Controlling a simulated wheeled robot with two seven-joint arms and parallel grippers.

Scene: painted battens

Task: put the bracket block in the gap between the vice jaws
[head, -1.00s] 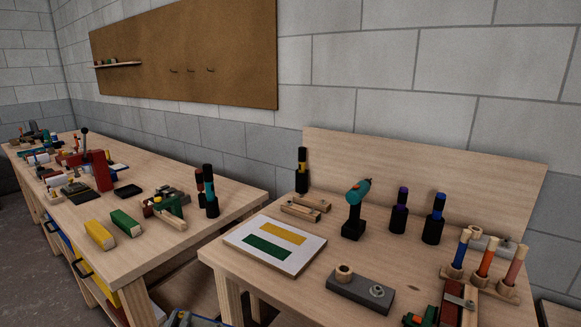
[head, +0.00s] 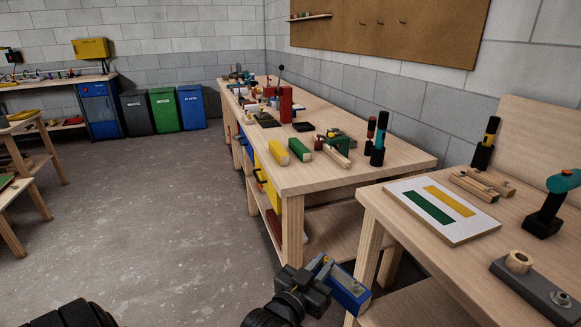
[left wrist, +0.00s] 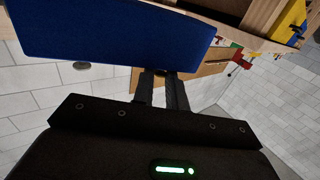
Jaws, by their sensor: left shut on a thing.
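My left gripper (head: 324,272) shows at the bottom centre of the head view, shut on a blue block (head: 349,291). The block is held in the air in front of the benches, clear of both bench tops. In the left wrist view the block (left wrist: 110,42) fills the upper left, across the fingers (left wrist: 160,90). I cannot tell for certain that it is the bracket block. A green fixture (head: 338,139) on the far bench has a wooden batten beside it; whether it is the vice is too small to tell. No jaw gap can be made out. My right gripper is not in view.
The near bench (head: 405,232) holds a painted board (head: 398,189) and a grey block (head: 530,287). Open floor (head: 150,220) lies left.

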